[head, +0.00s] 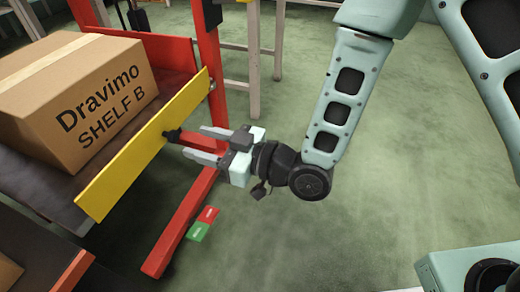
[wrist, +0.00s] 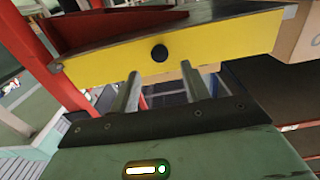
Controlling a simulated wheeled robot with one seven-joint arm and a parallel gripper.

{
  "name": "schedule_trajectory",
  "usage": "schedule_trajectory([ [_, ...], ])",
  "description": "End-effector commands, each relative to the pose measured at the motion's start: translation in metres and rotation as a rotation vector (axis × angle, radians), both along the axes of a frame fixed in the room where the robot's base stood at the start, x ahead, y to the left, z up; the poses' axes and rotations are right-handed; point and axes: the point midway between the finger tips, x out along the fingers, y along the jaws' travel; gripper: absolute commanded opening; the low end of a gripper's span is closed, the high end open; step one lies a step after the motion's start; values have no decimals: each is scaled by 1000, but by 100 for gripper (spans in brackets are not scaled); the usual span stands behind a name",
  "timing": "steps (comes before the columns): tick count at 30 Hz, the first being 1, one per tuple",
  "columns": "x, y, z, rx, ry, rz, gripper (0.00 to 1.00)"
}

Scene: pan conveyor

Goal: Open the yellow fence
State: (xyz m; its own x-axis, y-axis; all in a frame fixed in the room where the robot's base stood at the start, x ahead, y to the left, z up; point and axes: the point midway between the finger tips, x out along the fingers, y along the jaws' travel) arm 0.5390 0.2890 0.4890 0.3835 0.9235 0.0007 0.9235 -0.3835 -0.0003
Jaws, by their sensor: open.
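The yellow fence (head: 120,172) is a flat board standing along the near edge of the dark belt. A black knob (head: 172,134) sticks out of its face, and in the wrist view the same knob (wrist: 159,53) is centred on the yellow fence (wrist: 225,42). My gripper (head: 194,143) is open, with its two fingers pointing toward the knob. In the wrist view my gripper (wrist: 159,72) has its fingers on either side below the knob, with nothing between them. I cannot tell whether the fingertips touch the fence.
A cardboard box (head: 75,95) marked "Dravimo SHELF B" sits on the belt (head: 160,88) behind the fence. A red post (head: 209,50) and red floor beam (head: 180,225) stand close to my gripper. The green floor at right is open.

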Motion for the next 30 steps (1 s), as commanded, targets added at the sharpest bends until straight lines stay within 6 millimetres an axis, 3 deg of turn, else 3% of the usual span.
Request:
schedule_trajectory([
  [11,-35,-84,6,0,7,-3,46],
  [21,-43,-105,4,3,0,1,46],
  [30,-45,-108,1,3,-3,0,46],
])
